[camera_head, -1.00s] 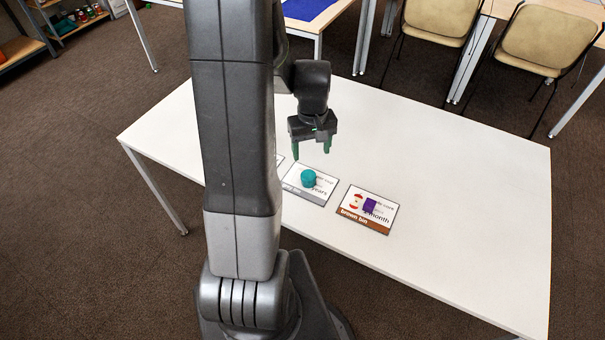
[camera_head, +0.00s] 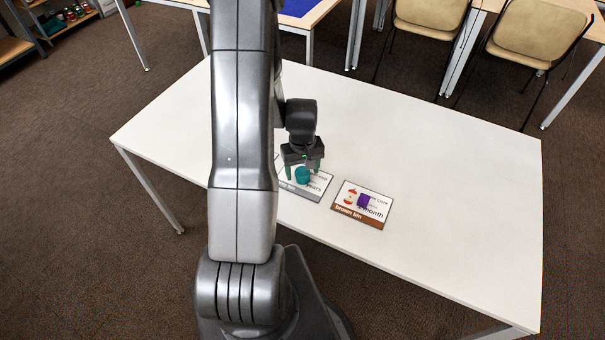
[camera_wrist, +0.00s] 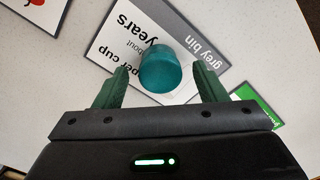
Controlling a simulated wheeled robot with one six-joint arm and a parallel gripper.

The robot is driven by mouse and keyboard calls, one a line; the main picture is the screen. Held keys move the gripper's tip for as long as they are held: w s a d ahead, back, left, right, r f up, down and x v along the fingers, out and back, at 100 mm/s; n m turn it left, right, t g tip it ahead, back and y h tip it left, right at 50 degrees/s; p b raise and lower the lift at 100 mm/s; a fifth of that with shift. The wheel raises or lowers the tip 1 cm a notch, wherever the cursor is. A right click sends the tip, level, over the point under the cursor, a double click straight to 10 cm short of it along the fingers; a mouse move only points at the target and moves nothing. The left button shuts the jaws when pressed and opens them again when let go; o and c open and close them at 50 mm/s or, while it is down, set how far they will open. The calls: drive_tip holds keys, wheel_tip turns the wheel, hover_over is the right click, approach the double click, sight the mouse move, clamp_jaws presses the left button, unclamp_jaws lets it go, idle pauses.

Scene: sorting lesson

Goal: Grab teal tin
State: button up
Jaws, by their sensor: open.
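The teal tin (camera_head: 302,175) stands on the grey bin card (camera_head: 316,188) on the white table. In the wrist view the tin (camera_wrist: 160,70) lies ahead of my gripper (camera_wrist: 160,84), about midway between the two green fingers, with clear space on both sides. In the head view my gripper (camera_head: 303,170) is low over the card, just above and behind the tin. The fingers are open and hold nothing. My arm hides the left part of the card in the head view.
A green-edged card (camera_wrist: 258,103) shows at right in the wrist view. The white table (camera_head: 450,200) is clear at right.

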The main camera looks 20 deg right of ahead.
drive_tip(key=shift+f, duration=0.5)
drive_tip(key=shift+c, duration=0.5)
drive_tip(key=c, duration=1)
drive_tip(key=shift+o, duration=0.2)
drive_tip(key=shift+r, duration=0.2)
